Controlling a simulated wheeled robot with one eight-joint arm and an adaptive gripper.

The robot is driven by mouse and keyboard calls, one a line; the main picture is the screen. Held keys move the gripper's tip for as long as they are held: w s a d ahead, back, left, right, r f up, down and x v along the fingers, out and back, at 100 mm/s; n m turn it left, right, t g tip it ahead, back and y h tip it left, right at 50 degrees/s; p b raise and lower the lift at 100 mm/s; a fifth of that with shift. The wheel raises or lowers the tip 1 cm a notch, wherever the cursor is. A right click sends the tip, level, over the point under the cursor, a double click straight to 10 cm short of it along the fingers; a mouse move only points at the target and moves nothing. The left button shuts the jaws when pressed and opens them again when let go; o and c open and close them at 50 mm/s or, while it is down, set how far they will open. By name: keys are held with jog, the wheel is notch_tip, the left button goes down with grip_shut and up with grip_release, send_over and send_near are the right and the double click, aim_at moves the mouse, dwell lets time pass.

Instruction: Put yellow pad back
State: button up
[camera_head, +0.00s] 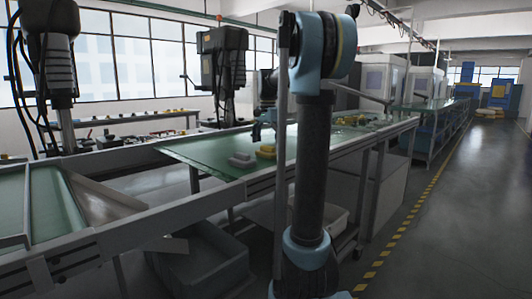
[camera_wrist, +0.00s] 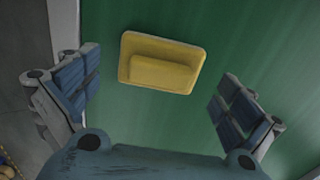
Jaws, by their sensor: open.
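A yellow pad (camera_wrist: 163,63) with a raised block on its face lies flat on a green surface (camera_wrist: 235,40) in the wrist view. My gripper (camera_wrist: 160,95) is open, its two blue-padded fingers spread to the left and right of the pad, and nothing is between the pads. The pad lies a little beyond the fingertips, apart from them. In the head view a small yellow pad (camera_head: 266,152) sits on the green-topped table, next to a pale grey pad (camera_head: 241,160). My arm covers part of that table.
More small yellow items (camera_head: 350,119) lie farther along the green tabletop (camera_head: 205,150). A grey bin (camera_head: 200,255) and a white bin (camera_head: 318,222) stand below. The aisle floor (camera_head: 430,230) on the right is clear.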

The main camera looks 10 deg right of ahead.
notch_tip(320, 180, up, 9)
dwell(0.3)
jog(key=shift+f, duration=0.15)
